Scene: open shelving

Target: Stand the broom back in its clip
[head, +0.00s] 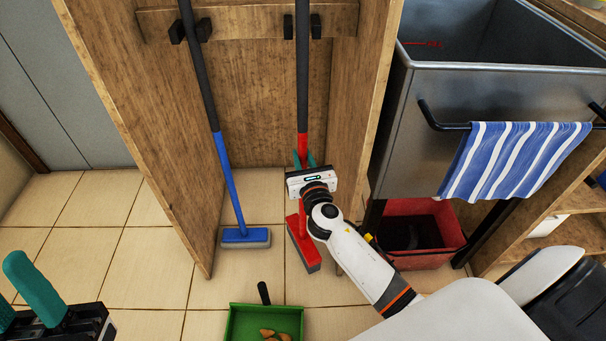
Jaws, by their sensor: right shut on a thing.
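The red broom (303,119) has a black upper handle, a red lower handle and a red head (300,235) with grey bristles. My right gripper (305,162) is shut on its lower red handle. Its upper handle lines up between the two black prongs of the right clip (315,26) on the wooden rail; I cannot tell whether it is seated. I cannot tell if the bristles touch the floor. My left gripper (14,292) is at the bottom left, partly cut off, its teal fingers apart and empty.
A blue broom (226,175) leans by the left clip (190,30). Wooden side panels (160,130) bound the bay. A green dustpan (233,322) with brown bits lies in front. A steel sink (480,95), striped towel (512,160) and red crate (455,240) stand right.

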